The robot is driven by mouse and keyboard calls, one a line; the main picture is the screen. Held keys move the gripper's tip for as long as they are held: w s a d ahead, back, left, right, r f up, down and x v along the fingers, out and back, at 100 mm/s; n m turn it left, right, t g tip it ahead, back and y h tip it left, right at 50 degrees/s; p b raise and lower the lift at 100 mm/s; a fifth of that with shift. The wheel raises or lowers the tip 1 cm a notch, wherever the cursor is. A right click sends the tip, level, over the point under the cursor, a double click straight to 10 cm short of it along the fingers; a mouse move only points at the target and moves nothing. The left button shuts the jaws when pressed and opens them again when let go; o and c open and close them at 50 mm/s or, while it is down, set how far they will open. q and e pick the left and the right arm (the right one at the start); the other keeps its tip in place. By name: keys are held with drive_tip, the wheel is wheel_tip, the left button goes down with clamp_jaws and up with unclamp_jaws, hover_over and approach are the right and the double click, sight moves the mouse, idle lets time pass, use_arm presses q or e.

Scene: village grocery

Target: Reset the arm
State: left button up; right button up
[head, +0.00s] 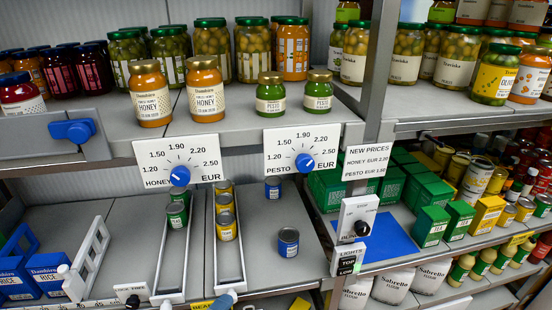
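Neither of my grippers nor my arms shows in the head view, so I cannot see their pose or what they hold. The honey price dial (180,176) and the pesto price dial (305,163), each with a blue knob on a white card, hang on the front edge of the upper shelf. Two honey jars (150,95) stand upright above the honey dial, and two pesto jars (270,95) stand above the pesto dial.
A grey post (372,80) divides the shelves, with a new-prices sign (367,162) beside it. Switch boxes (354,236) hang below. Cans stand in two narrow channels (173,250); a blue can (288,242) stands apart. A blue mat (385,240) lies bare on the right shelf.

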use_arm(q)
drive_tip(key=s+a+f+n+g+y, duration=0.2)
drive_tip(key=s+a+f+n+y, duration=0.15)
drive_tip(key=s+n, duration=0.5)
drive_tip(key=s+a+f+n+g+y, duration=0.3)
drive_tip(key=s+a+f+n, duration=0.15)
drive_tip(key=s+n, duration=0.45)
wheel_tip(320, 180, up, 12)
drive_tip(key=w+a+p, duration=0.1)
drive_tip(key=w+p, duration=0.1)
drive_tip(key=p, duration=1)
drive_tip(key=shift+a+t+p, duration=0.15)
drive_tip(key=shift+t+p, duration=0.2)
drive_tip(key=shift+t, duration=0.05)
use_arm(e)
wheel_tip(320, 180, up, 11)
drive_tip(key=s, duration=0.1)
drive_tip(key=shift+d+f, duration=0.2)
drive_tip(key=shift+d, duration=0.2)
use_arm(q)
drive_tip(key=shift+f+h, duration=0.1)
drive_tip(key=shift+h, duration=0.15)
use_arm(e)
drive_tip(key=shift+w+r, duration=0.1)
drive_tip(key=shift+r, duration=0.2)
